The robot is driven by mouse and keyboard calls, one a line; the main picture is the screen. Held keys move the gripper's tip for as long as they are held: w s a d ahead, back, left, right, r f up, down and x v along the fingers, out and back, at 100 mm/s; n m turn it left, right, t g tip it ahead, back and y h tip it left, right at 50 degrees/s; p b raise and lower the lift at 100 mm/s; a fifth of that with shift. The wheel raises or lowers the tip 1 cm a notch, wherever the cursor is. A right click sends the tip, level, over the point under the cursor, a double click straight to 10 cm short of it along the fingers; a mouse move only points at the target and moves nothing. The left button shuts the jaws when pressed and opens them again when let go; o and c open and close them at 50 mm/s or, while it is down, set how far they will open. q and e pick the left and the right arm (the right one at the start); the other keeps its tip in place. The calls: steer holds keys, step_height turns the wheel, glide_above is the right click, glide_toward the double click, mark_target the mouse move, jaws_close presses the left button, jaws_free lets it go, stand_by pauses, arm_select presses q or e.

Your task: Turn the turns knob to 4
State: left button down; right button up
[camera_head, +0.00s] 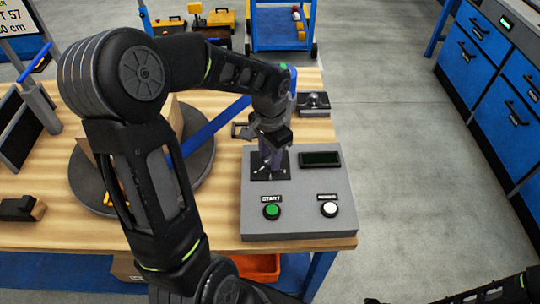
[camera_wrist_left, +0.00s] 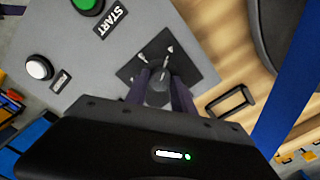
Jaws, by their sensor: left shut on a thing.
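The grey control panel (camera_head: 315,207) lies on the wooden table, with a dark dial plate at its upper left. My left gripper (camera_head: 270,165) points down over this plate and is shut on the turns knob. In the left wrist view the knob (camera_wrist_left: 159,88) sits between the two fingers of the left gripper (camera_wrist_left: 160,92), in the middle of the black dial plate (camera_wrist_left: 140,60) with white marks. The knob's setting cannot be read. A dark display (camera_head: 320,158) shows no readable digits. My right gripper (camera_head: 490,295) is only partly seen at the lower right edge.
The green START button (camera_head: 271,211) and a white button (camera_head: 329,208) sit on the panel's front. A round grey turntable (camera_head: 195,165) with a blue bar (camera_head: 215,127) stands left of the panel. A small metal device (camera_head: 314,103) lies behind it. Open floor is on the right.

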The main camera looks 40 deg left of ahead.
arm_select(q)
steer(key=c, duration=1.1)
jaws_free()
steer(key=shift+o, duration=0.2)
steer(key=shift+r+b, duration=0.4)
steer(key=shift+r, duration=3.55)
